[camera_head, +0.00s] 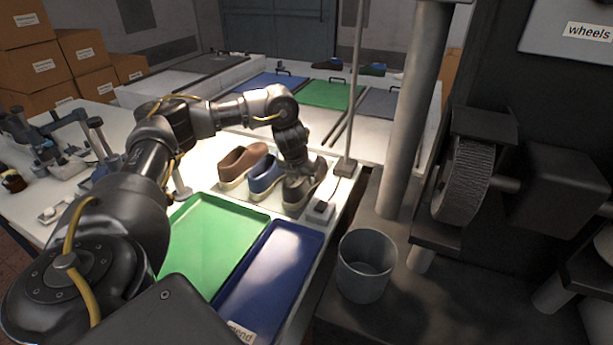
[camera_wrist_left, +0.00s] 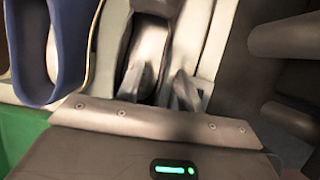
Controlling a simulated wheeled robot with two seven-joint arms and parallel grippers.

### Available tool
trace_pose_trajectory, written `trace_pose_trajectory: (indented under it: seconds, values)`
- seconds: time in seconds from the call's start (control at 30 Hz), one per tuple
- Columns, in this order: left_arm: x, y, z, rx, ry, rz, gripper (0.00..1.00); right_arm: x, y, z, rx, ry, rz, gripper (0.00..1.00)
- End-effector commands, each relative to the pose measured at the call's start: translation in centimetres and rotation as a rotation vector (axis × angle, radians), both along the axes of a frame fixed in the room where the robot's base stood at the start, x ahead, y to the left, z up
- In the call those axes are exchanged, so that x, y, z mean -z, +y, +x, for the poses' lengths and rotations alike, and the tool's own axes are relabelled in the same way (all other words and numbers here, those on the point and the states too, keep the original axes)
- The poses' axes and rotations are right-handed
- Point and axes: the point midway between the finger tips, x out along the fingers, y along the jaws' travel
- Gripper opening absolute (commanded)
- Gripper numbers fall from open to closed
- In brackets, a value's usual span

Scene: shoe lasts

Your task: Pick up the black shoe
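The black shoe (camera_head: 299,194), dark grey in this light, stands at the right end of a row of three shoes on the white table. My left gripper (camera_head: 296,168) reaches down onto it from above and hides part of its top. In the left wrist view the fingers (camera_wrist_left: 158,88) are apart, with part of the dark shoe (camera_wrist_left: 151,42) between and beside them. I cannot see firm contact on both sides. The blue shoe (camera_head: 265,178) is just left of it, and the brown shoe (camera_head: 241,163) is further left. My right gripper is not in view.
A green tray (camera_head: 205,235) and a dark blue tray (camera_head: 268,280) lie in front of the shoes. A small block (camera_head: 320,211) and a post (camera_head: 346,165) stand close right. A grey cup (camera_head: 364,268) and a wheel machine (camera_head: 466,180) are at right.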

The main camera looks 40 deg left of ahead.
Motion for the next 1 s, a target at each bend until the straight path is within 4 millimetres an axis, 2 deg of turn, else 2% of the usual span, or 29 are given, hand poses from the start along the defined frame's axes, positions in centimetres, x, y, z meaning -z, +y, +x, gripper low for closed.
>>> trace_pose_trajectory:
  seconds: [0.07,0.2,0.5,0.8,1.0]
  values:
    - [0.9,0.2,0.3,-0.003,0.003,0.000,0.37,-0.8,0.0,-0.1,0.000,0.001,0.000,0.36]
    - [2.6,0.4,1.0,-0.001,0.002,0.000,0.37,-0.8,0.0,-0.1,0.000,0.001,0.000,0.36]
    - [3.2,0.4,1.2,0.000,0.000,0.000,0.37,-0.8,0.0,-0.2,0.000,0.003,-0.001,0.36]
    - [3.1,0.5,1.2,0.000,-0.001,0.000,0.00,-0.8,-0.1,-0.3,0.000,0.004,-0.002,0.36]
    - [3.0,0.5,1.3,-0.001,-0.003,0.001,0.00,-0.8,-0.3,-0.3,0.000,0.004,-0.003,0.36]
